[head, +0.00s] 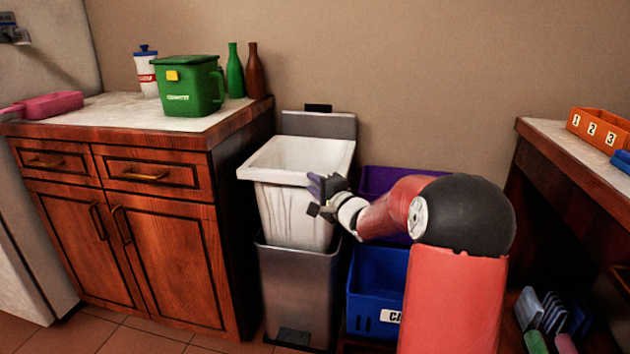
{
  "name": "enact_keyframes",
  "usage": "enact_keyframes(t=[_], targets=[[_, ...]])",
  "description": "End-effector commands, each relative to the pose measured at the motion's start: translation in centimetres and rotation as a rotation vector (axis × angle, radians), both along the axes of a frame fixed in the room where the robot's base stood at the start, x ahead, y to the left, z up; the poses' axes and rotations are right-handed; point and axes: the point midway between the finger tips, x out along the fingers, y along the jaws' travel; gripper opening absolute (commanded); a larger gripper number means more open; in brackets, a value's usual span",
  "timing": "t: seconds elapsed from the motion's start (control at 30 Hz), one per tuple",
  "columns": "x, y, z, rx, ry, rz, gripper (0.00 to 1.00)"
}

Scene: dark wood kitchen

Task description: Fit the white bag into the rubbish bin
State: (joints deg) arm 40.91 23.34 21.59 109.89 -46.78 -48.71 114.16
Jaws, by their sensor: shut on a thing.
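The white bag (295,205) is upright and open at the top, with a wide folded rim. Its lower part sits inside the grey metal rubbish bin (297,295), and much of the bag stands above the bin's front rim. The bin's lid (318,125) stands raised at the back against the wall. My gripper (322,196) is at the right side of the bag, just below its rim, and is shut on the bag. The exact contact between fingers and bag is partly hidden by the gripper itself.
A blue crate (373,292) and a purple crate (378,181) stand right of the bin, partly behind my arm. A wooden cabinet (165,230) is close on the left, with a green container (188,92) on top. A counter (560,150) stands at right.

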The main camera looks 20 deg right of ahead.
Motion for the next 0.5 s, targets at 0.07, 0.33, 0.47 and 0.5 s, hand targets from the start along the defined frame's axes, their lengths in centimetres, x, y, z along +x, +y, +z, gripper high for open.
enact_keyframes(t=[0.07, 0.33, 0.47, 0.5], targets=[[0.0, 0.0, -1.3, 0.002, 0.001, 0.000, 0.00], [0.0, 0.0, -4.6, 0.002, 0.001, 0.000, 0.00], [0.0, 0.0, -6.1, 0.002, 0.001, 0.000, 0.00], [0.0, 0.0, -6.6, 0.002, 0.001, 0.000, 0.00]])
